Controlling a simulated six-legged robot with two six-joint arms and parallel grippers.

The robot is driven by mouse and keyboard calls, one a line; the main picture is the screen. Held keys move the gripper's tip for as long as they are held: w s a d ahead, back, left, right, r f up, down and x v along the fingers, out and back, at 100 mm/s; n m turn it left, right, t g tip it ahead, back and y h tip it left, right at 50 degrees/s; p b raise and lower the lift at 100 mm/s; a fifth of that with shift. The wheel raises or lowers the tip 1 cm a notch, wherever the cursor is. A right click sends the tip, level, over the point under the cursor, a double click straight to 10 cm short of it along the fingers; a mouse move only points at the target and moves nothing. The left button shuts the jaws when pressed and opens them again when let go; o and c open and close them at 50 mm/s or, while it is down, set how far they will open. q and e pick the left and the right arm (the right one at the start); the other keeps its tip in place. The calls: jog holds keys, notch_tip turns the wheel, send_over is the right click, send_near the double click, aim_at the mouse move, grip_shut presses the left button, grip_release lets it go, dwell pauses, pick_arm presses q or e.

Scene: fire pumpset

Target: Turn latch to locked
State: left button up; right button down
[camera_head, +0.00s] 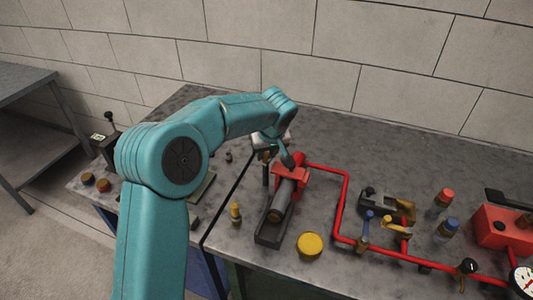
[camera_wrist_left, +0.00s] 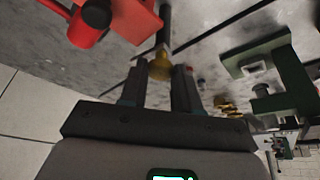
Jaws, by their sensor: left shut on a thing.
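My left gripper (camera_head: 286,156) reaches over the far end of the red and grey pump (camera_head: 287,190) on the table. In the left wrist view, a small brass piece (camera_wrist_left: 160,66) with a dark rod sits between the fingertips of my left gripper (camera_wrist_left: 160,78), which is shut on it. I cannot tell for sure whether this piece is the latch, or which way it is turned. In the head view, the wrist and gripper hide it. My right gripper is in neither view.
A red pipe (camera_head: 344,205) runs right from the pump to a gauge (camera_head: 523,280). A yellow cap (camera_head: 310,245), a brass clamp (camera_head: 404,209) and a red box (camera_head: 502,229) stand on the table. The table's back is mostly clear before the block wall (camera_head: 380,45).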

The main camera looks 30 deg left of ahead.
pick_arm(q)
jog(key=m+b, duration=0.1)
jog(key=m, duration=0.1)
jog(key=shift+a+m+t+h, duration=0.1)
jog(key=shift+m+t+h, duration=0.2)
jog(key=shift+t, duration=0.1)
jog(key=m, duration=0.1)
jog(key=m+h, duration=0.1)
jog(key=shift+s+a+r+m+t, duration=0.1)
jog(key=shift+r+m+t, duration=0.05)
jog(key=shift+m+t, duration=0.2)
jog(key=m+p, duration=0.1)
jog(key=m, duration=0.1)
jog(key=m+h+p, duration=0.1)
jog(key=m, duration=0.1)
jog(key=m+h+p, duration=0.1)
jog(key=m, duration=0.1)
jog(key=shift+a, duration=0.25)
jog(key=shift+a+m+h+p, duration=0.15)
jog(key=shift+m+h, duration=0.35)
jog(key=shift+m, duration=0.75)
jog(key=shift+m+h+p, duration=0.25)
jog(key=shift+m+h, duration=0.25)
jog(key=shift+m, duration=0.7)
jog(key=o, duration=1.1)
jog(key=shift+c, duration=0.2)
